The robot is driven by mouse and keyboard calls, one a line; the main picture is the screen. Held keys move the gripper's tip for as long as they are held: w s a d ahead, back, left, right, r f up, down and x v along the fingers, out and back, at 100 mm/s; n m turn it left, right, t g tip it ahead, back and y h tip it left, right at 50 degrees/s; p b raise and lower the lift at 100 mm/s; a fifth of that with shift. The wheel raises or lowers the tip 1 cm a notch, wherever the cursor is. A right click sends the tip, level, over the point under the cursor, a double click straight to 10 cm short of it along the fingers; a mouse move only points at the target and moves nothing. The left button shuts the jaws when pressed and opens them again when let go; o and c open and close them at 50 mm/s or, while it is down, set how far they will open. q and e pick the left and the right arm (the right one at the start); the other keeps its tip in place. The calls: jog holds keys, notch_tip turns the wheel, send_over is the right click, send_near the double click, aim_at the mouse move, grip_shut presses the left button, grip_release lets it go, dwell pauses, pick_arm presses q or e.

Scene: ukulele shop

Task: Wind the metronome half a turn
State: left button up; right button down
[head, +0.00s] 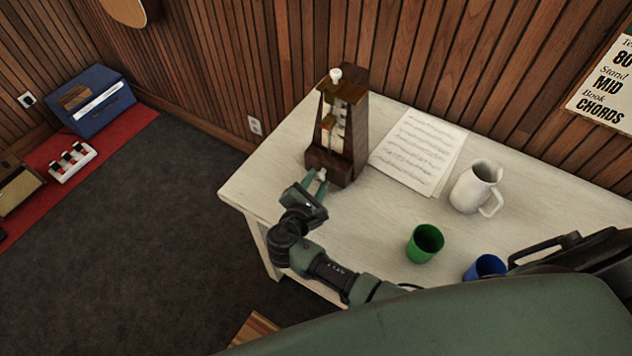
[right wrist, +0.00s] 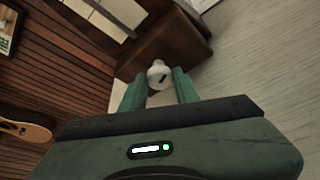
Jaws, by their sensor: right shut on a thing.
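The metronome (head: 355,130) is a dark brown wooden tapered case with a pale scale on its front and a white knob on top. It stands upright at the table's left part. My right gripper (head: 315,184) is at the low side of its base, shut on a small white winding key (right wrist: 158,74) that sticks out there. In the right wrist view the key, with a dark mark on its face, sits between the green fingertips (right wrist: 159,84), and the brown metronome base (right wrist: 185,38) is just behind it. My left gripper is not in view.
The white table (head: 345,222) also holds sheet music (head: 420,150), a white pitcher (head: 474,188), a green cup (head: 425,243) and a blue cup (head: 485,267). A wood-slat wall (head: 440,50) runs behind. The table surface between metronome and green cup is clear.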

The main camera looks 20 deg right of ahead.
dwell(0.3)
jog(key=c, duration=1.1)
grip_release()
jog(key=shift+o, duration=0.2)
jog(key=shift+b+v, duration=0.6)
jog(key=shift+v, duration=3.25)
